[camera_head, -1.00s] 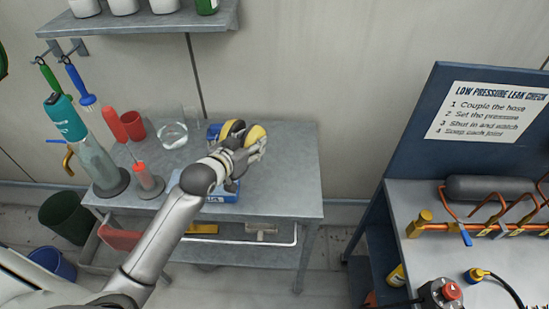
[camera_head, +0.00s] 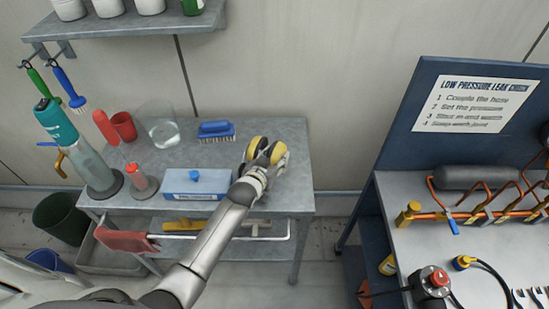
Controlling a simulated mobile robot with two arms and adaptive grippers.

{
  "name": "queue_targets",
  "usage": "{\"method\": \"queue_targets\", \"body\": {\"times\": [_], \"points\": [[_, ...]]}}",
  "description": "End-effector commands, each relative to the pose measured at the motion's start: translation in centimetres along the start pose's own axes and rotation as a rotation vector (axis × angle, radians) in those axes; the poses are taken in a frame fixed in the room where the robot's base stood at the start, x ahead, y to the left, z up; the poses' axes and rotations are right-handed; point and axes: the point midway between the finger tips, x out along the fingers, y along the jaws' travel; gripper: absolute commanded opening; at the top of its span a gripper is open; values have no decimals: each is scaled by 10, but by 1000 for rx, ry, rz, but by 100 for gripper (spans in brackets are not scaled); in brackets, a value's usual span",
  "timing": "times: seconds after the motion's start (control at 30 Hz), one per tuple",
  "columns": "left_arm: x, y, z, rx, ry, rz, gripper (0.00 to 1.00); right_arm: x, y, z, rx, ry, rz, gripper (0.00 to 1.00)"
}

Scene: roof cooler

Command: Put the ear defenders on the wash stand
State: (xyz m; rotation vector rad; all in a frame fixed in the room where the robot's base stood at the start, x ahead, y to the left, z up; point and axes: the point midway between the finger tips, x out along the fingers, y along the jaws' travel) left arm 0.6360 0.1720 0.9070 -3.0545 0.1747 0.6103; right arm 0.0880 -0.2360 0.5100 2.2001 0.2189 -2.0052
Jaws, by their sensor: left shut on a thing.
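The yellow and black ear defenders (camera_head: 258,148) are at the right part of the grey metal wash stand (camera_head: 290,190). My left gripper (camera_head: 266,160) is shut on the ear defenders, and its fingers cover part of them. They are over the stand's top; I cannot tell whether they touch it. My right gripper is not in view.
On the stand are a blue brush (camera_head: 216,131), a blue box (camera_head: 196,184), a glass beaker (camera_head: 163,131), a red cup (camera_head: 124,126) and bottles. A shelf (camera_head: 130,22) hangs above. A bench with copper pipes (camera_head: 480,210) stands at right. The stand's right end is mostly clear.

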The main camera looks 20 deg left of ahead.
Motion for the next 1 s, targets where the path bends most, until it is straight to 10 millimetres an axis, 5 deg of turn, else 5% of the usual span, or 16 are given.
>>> {"method": "queue_targets", "body": {"times": [0.33,0.37,0.5,1.0], "points": [[2,0,2,0,4,0,15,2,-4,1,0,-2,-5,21],[1,0,2,-1,2,0,47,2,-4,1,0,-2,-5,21],[1,0,2,-1,1,0,65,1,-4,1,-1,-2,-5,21],[-8,0,0,-1,2,0,66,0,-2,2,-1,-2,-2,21]]}}
